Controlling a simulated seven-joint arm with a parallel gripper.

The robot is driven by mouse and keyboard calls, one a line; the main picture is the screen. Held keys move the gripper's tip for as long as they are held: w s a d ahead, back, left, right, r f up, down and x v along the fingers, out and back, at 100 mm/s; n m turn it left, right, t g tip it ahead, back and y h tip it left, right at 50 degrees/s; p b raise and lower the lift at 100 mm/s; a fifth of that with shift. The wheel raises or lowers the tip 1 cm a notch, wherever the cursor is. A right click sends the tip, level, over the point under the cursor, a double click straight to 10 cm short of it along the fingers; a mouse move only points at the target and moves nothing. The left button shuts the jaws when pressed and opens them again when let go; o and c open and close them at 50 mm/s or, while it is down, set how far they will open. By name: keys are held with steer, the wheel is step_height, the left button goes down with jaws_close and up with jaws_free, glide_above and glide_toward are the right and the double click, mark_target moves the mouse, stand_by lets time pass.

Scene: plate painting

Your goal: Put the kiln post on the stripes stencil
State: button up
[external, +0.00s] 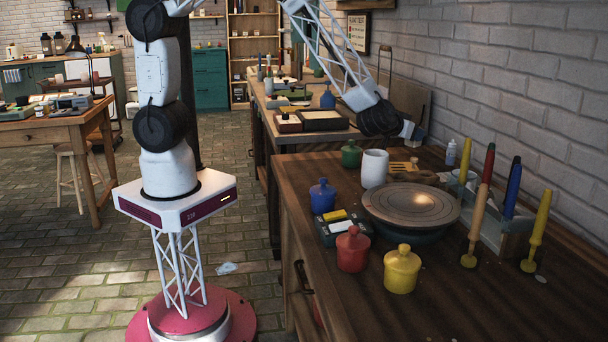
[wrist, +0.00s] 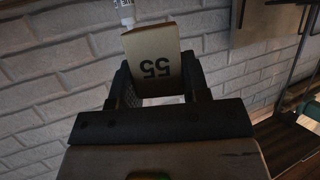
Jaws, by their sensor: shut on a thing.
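My gripper (wrist: 157,80) is shut on a tan block marked 55 (wrist: 153,52), which looks like the kiln post. The block stands out between the two dark fingers. In the external view my gripper (external: 407,129) is raised above the back of the near table, behind the white mug, and the block is not clearly visible there. I cannot make out the stripes stencil for sure in either view. A flat brownish piece (external: 404,167) lies behind the wheel, too small to identify.
A banding wheel (external: 412,204) stands mid-table. Around it are a white mug (external: 374,168), blue jar (external: 322,197), red jar (external: 353,250), yellow jar (external: 402,270) and green jar (external: 351,154). Several upright coloured tools (external: 537,232) stand right. A white bottle (external: 451,153) is near the wall.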

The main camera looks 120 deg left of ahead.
mark_target(409, 142)
steer(key=shift+f, duration=1.85)
steer(key=shift+f, duration=0.15)
steer(key=o, duration=1)
steer(key=shift+r, duration=0.2)
steer(key=v, duration=1.2)
steer(key=shift+s, duration=0.1)
